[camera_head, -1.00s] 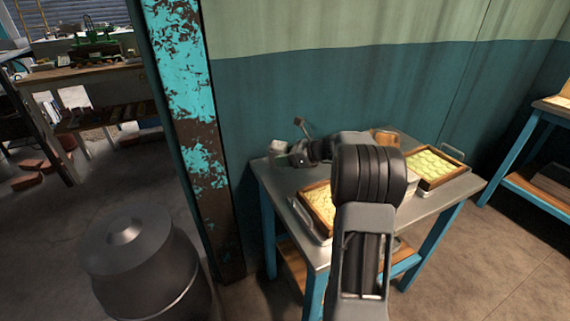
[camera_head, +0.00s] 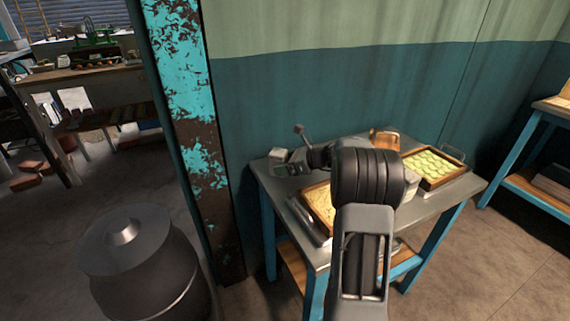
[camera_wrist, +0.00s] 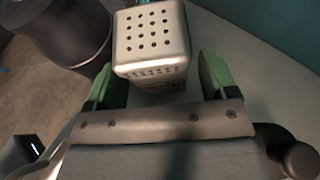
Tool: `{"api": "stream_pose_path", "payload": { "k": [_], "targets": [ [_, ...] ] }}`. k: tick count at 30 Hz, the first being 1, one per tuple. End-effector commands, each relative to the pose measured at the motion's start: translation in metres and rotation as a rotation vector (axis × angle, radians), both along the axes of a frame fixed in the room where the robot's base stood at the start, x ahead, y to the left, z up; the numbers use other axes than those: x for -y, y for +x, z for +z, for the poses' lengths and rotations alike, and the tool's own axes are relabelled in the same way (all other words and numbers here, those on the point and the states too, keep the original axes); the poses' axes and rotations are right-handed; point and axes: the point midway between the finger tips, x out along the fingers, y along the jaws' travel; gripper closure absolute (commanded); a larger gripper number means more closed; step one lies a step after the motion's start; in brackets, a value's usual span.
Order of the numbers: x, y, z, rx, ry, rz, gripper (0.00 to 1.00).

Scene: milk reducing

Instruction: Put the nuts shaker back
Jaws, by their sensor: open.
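The nuts shaker (camera_wrist: 150,40) is a pale metal box with rounded corners and a perforated top. In the wrist view it is just beyond and partly between the green fingertips of my gripper (camera_wrist: 163,82). The fingers are apart, with a visible gap on the right side; contact on the left is unclear. In the head view the shaker (camera_head: 277,155) is at the back left corner of the metal table (camera_head: 420,205), upright. My gripper (camera_head: 287,169) is low beside it, on its near side, and partly hidden by my wrist.
A wooden-framed tray (camera_head: 319,205) lies at the table's front left, partly behind my arm. A tray of green rounds (camera_head: 433,166) and a brown container (camera_head: 384,142) are at the right and back. A turquoise post (camera_head: 185,100) and a dark barrel (camera_head: 140,255) stand left.

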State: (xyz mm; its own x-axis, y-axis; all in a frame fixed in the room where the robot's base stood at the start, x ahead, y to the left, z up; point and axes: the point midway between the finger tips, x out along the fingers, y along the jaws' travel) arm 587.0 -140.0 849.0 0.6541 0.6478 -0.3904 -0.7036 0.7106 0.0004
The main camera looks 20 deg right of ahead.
Motion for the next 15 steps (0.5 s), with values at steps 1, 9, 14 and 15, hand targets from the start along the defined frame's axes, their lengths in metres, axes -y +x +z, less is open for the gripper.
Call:
{"api": "stream_pose_path", "payload": {
  "k": [1,9,14,15],
  "targets": [
    [0.000,0.000,0.000,0.000,0.000,0.000,0.22],
    [0.013,-0.012,0.012,0.002,-0.002,-0.003,0.22],
    [0.034,-0.032,0.025,0.002,-0.002,-0.004,0.22],
    [0.039,-0.038,0.028,0.002,-0.002,-0.004,0.22]
  ]
}}
